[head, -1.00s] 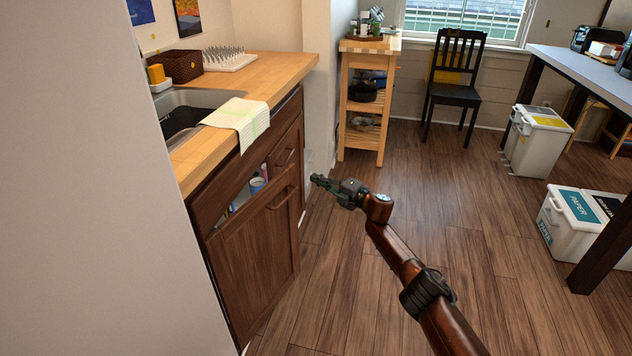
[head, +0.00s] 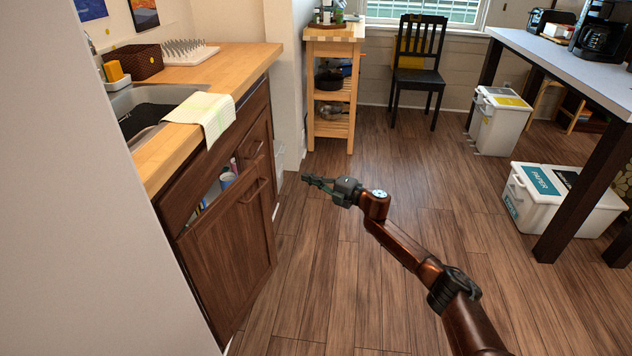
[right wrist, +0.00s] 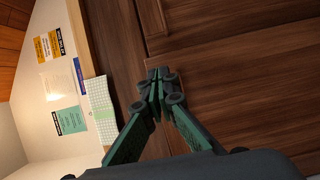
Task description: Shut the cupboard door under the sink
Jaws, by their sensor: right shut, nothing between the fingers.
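The dark wood cupboard door (head: 228,262) under the sink stands ajar, with a gap above its top edge. Its bar handle (head: 256,190) is near the upper right corner. Items such as a blue-and-white container (head: 227,179) show inside the gap. My right gripper (head: 306,179) is shut and empty, to the right of the door and apart from it in the head view. In the right wrist view its closed fingertips (right wrist: 158,82) show in front of dark wood panels (right wrist: 235,85); I cannot tell whether they touch. My left gripper is not in view.
A wooden counter (head: 240,62) with a sink (head: 150,100) and a hanging towel (head: 205,115) is above the cupboard. A pale wall (head: 60,220) blocks the left foreground. A wooden trolley (head: 333,95) stands behind. The floor (head: 420,180) to the right is open, up to a white bin (head: 560,200).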

